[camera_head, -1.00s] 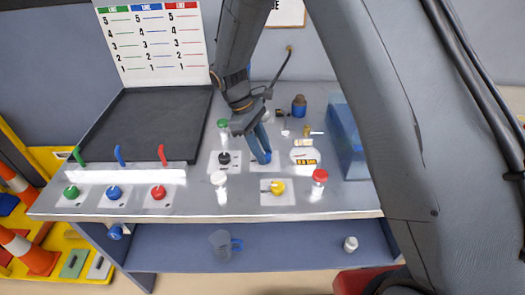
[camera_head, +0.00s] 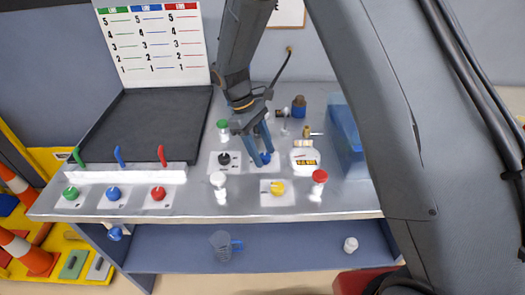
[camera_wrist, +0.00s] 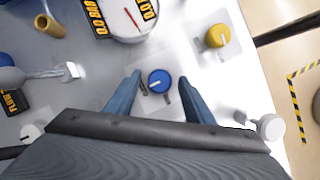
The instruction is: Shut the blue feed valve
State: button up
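My gripper (camera_head: 264,157) is over the middle of the bench, pointing down, with its two blue fingers apart. A round blue knob (camera_wrist: 159,81) with a white pointer mark sits on a small pale plate between the fingers in the wrist view. There is a gap on each side of it, and I cannot tell how far above it the fingertips are. In the head view the knob is partly hidden by the fingers. At the left of the bench are another blue knob (camera_head: 113,192) and an upright blue lever (camera_head: 119,156), between green and red ones.
A yellow knob (camera_head: 277,187), a black knob (camera_head: 224,158), white-bodied posts with a red cap (camera_head: 319,177) and a green cap (camera_head: 222,125), and a round gauge (camera_head: 304,157) surround the gripper. A blue clear tank (camera_head: 345,140) stands right. A black tray (camera_head: 150,120) lies left.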

jog(key=b+v, duration=0.2)
jog(key=v, duration=0.5)
jog(key=shift+a+r, duration=0.25)
jog(key=shift+r, duration=0.1)
